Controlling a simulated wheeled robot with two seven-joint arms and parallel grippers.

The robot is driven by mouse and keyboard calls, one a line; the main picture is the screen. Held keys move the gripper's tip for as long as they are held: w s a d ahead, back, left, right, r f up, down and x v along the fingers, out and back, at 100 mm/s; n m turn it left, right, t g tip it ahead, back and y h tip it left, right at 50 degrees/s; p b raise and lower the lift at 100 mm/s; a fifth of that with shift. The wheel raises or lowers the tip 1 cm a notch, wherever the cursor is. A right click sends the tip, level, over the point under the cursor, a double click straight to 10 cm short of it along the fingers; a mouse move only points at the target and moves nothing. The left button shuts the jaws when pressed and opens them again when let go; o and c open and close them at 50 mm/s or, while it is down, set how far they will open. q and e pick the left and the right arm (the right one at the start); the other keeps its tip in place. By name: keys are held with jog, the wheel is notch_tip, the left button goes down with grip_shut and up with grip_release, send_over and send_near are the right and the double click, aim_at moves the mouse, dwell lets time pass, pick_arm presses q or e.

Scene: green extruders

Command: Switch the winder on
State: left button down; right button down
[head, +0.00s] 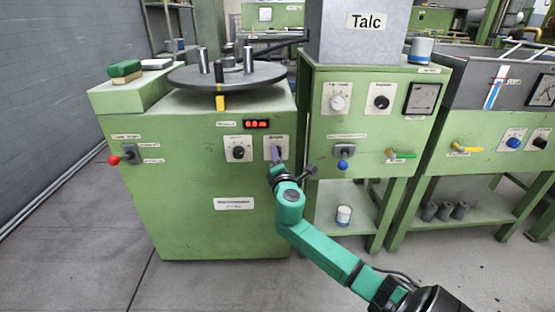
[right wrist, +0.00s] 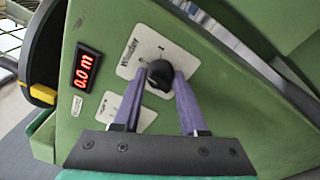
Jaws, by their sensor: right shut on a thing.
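The winder is a green cabinet (head: 190,180) with a dark round turntable (head: 228,76) on top. Its red display (head: 257,124) reads 0.0 m, also in the right wrist view (right wrist: 86,72). The winder switch is a black knob (right wrist: 159,80) on a white plate (right wrist: 142,52) labelled Winder. My right gripper (head: 277,158) is at this plate on the upper right of the cabinet front. In the right wrist view its two purple fingers (right wrist: 160,74) are shut on the knob, one on each side. In the head view the fingers mostly hide the knob. My left gripper is out of view.
Another dial (head: 238,152) sits left of the switch. A red-knobbed lever (head: 114,159) sticks out at the cabinet's left. The talc unit (head: 346,140) stands close on the right, with a blue knob (head: 343,165) and a yellow-and-green handle (head: 400,154). Floor in front is clear.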

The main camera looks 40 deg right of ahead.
pick_arm(q)
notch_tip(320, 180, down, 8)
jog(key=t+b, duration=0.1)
jog(key=b, duration=0.5)
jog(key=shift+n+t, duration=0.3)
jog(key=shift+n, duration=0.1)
pick_arm(e)
jog(key=m, duration=0.7)
jog(key=m+h, duration=0.1)
jog(key=m, duration=0.2)
jog(key=shift+a+f+m, duration=0.1)
jog(key=shift+f+m, duration=0.2)
jog(key=shift+f, duration=0.05)
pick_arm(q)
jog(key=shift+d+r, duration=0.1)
pick_arm(e)
jog(key=shift+c, duration=2.3)
grip_release()
jog(key=shift+r, duration=0.1)
jog(key=shift+a, duration=0.1)
